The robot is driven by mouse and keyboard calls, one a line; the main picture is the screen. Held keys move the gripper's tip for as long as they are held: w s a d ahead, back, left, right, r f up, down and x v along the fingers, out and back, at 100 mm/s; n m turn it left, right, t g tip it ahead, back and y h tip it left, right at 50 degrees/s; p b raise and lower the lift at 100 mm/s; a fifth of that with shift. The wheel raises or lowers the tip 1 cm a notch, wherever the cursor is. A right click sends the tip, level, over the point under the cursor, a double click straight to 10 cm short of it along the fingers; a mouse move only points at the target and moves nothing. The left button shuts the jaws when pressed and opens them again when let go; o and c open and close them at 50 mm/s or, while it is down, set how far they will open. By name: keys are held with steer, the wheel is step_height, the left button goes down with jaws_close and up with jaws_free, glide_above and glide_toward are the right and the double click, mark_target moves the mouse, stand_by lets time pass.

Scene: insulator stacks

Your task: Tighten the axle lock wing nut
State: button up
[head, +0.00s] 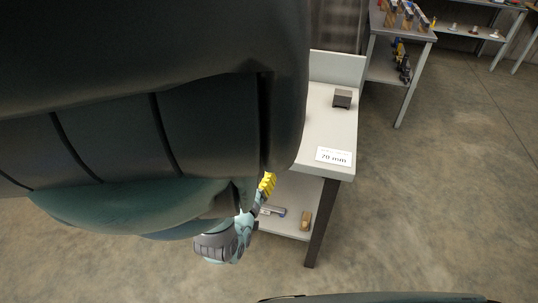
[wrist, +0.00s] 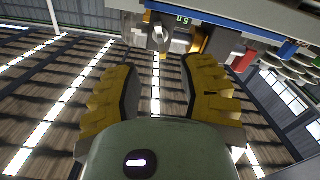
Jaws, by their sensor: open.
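My gripper (wrist: 158,75) is open, its two yellow fingers spread apart with nothing between them in the wrist view. Beyond the fingertips, a small grey rounded piece with a yellowish end (wrist: 161,40) hangs below the underside of a fixture; I cannot tell whether it is the axle lock wing nut. No wing nut can be made out for certain. In the head view, a yellow part of my gripper (head: 267,185) shows beside the bench's front edge, while my own arm hides most of the bench.
The bench (head: 325,130) carries a "70 mm" card (head: 334,156) and a small dark block (head: 342,98). Its lower shelf holds a wooden piece (head: 305,220). In the wrist view, a lit digital display (wrist: 182,20), a red part (wrist: 243,60) and a blue part (wrist: 288,50) show above.

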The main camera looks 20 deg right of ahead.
mark_target(267, 154)
steer(key=b+x, duration=0.1)
steer(key=x, duration=0.8)
steer(key=shift+w+d, duration=0.2)
steer(key=shift+w, duration=0.1)
steer(key=shift+o, duration=0.2)
jaws_close()
